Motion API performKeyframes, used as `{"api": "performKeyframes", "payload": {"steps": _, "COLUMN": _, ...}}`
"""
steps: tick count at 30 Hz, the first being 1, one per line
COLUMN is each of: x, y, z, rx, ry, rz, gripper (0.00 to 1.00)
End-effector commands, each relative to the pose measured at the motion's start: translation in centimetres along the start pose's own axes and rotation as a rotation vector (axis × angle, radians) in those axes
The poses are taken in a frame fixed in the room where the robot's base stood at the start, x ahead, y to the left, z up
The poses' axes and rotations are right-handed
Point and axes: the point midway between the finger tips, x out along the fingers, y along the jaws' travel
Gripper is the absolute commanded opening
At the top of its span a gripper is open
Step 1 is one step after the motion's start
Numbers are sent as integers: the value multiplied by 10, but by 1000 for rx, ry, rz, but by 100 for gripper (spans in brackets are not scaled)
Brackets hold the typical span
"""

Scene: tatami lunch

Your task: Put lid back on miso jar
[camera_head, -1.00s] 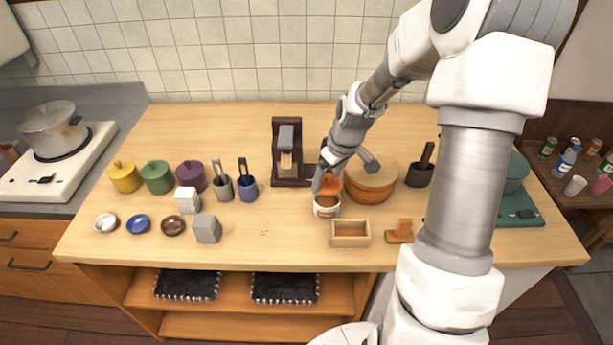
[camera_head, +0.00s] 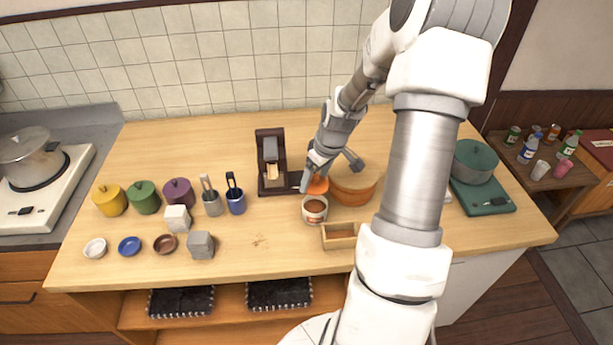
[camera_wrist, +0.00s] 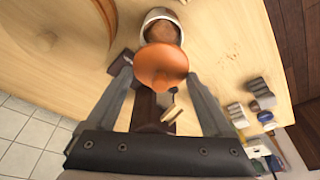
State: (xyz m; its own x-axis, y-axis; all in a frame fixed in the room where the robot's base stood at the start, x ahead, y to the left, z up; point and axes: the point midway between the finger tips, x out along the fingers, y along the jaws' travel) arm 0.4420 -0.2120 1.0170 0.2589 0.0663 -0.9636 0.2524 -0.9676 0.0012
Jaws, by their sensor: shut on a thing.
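The miso jar (camera_head: 315,214) stands open on the counter, white with a reddish band and brown miso inside. Its open mouth (camera_wrist: 162,32) also shows in the wrist view. The round orange lid (camera_head: 318,185) is just behind the jar, apart from its rim as far as I can tell. In the wrist view the lid (camera_wrist: 161,66) lies between my fingers and overlaps the jar's near edge. My gripper (camera_head: 308,181) is shut on the lid. In the wrist view, my fingers (camera_wrist: 159,72) flank the lid on both sides.
A round wooden tub (camera_head: 352,189) stands close right of the jar. A dark wooden stand (camera_head: 270,185) is behind left, and an open wooden box (camera_head: 340,240) is in front right. Utensil cups, pots and small bowls fill the left. The counter front-left of the jar is clear.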

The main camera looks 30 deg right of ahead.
Motion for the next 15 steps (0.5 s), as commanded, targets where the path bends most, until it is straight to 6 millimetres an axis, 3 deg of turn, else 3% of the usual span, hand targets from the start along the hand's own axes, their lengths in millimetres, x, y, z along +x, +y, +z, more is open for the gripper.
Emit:
{"api": "performKeyframes", "payload": {"steps": 8, "x": 10, "y": 1, "z": 4, "rx": 2, "ry": 0, "rz": 0, "gripper": 34}}
{"api": "performKeyframes", "payload": {"steps": 15, "x": 32, "y": 0, "z": 10, "rx": 2, "ry": -1, "rz": -1, "gripper": 34}}
